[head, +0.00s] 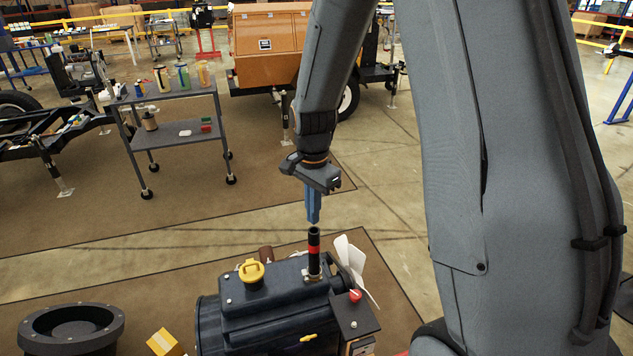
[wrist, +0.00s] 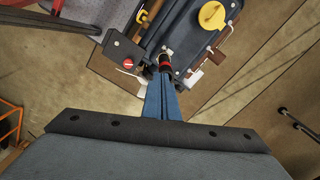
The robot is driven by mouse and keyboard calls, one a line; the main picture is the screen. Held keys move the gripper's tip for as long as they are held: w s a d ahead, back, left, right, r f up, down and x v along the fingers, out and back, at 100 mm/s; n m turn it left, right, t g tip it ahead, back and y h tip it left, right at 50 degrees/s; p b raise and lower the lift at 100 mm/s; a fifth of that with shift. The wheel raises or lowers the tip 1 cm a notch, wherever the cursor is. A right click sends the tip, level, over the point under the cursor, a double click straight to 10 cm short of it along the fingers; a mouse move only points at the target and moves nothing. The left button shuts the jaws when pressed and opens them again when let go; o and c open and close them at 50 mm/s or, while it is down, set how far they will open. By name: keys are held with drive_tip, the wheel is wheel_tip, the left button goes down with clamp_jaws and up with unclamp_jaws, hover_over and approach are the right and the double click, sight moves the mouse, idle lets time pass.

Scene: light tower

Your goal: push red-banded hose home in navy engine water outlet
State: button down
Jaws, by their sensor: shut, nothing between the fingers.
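The navy engine (head: 270,300) sits at the lower middle of the head view, and its top shows in the wrist view (wrist: 200,45). The black hose with a red band (head: 314,251) stands upright at the engine's water outlet (head: 314,277). In the wrist view the hose's red band (wrist: 165,68) shows just past my fingertips. My gripper (head: 313,218) points down above the hose's top end, with its blue fingers shut and empty. A small gap seems to show between fingertips and hose in the head view. The wrist view does not show whether they touch. The hose's lower end inside the outlet is hidden.
A yellow cap (head: 251,271) and a white fan (head: 351,262) flank the hose. A box with a red knob (head: 355,296) is at the engine's right end. A black ring-shaped part (head: 70,328) and a yellow box (head: 164,342) lie left. A grey cart (head: 178,136) stands behind.

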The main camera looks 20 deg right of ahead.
sight(314, 230)
drive_tip(key=w+m+p, duration=0.1)
drive_tip(key=p, duration=0.1)
drive_tip(key=w+d+r+m+p, duration=0.1)
drive_tip(key=m+p, duration=0.1)
drive_tip(key=p, duration=0.1)
drive_tip(key=shift+w+m+p, duration=0.1)
drive_tip(key=shift+m+p, duration=0.2)
drive_tip(key=shift+w+f+b, duration=0.1)
drive_tip(key=shift+f+b, duration=2.05)
drive_tip(key=shift+f, duration=1)
drive_tip(key=shift+f, duration=0.25)
drive_tip(key=shift+r+p, duration=1.1)
drive_tip(key=shift+r, duration=0.5)
drive_tip(key=shift+r+b, duration=1.25)
drive_tip(key=shift+r, duration=2.5)
drive_tip(key=s+n+t+b, duration=0.1)
drive_tip(key=s+n+b, duration=0.2)
drive_tip(key=s+n, duration=1.3)
drive_tip(key=shift+s, duration=0.55)
